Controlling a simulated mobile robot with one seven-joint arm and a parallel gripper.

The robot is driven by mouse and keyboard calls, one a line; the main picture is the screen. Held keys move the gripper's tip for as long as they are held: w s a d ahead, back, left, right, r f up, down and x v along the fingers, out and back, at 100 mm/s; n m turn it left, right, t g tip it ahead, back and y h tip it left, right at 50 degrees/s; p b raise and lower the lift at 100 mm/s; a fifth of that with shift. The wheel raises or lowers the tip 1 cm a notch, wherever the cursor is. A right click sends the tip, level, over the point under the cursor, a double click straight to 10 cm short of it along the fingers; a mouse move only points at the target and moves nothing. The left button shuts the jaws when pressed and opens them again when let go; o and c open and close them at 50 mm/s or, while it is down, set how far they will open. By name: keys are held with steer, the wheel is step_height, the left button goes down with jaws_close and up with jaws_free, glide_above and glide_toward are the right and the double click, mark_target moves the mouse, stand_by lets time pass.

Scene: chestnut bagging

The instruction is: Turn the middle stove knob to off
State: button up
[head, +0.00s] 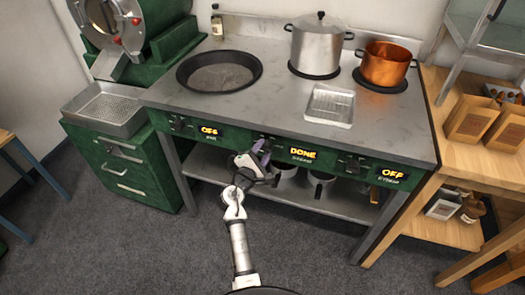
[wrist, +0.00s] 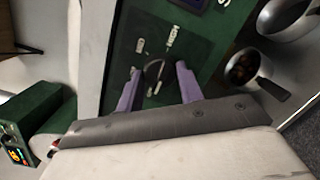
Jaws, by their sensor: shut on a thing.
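The middle stove knob (wrist: 156,70) is dark and sits on the green front panel (wrist: 150,36) of the stove. In the wrist view it lies between the two purple fingers of my gripper (wrist: 159,84), which is shut on it. In the head view my gripper (head: 262,156) is at the front of the stove and hides most of this knob. The middle display (head: 303,154) to its right reads DONE in yellow.
The left knob (head: 178,123) and right knob (head: 351,163) sit beside displays reading OFF. Saucepans (head: 320,184) stand on the shelf below the panel.

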stand_by(0.3)
steer(key=o, duration=1)
steer(key=b+v, duration=0.3)
steer(key=v, duration=1.1)
steer(key=shift+w, duration=0.1)
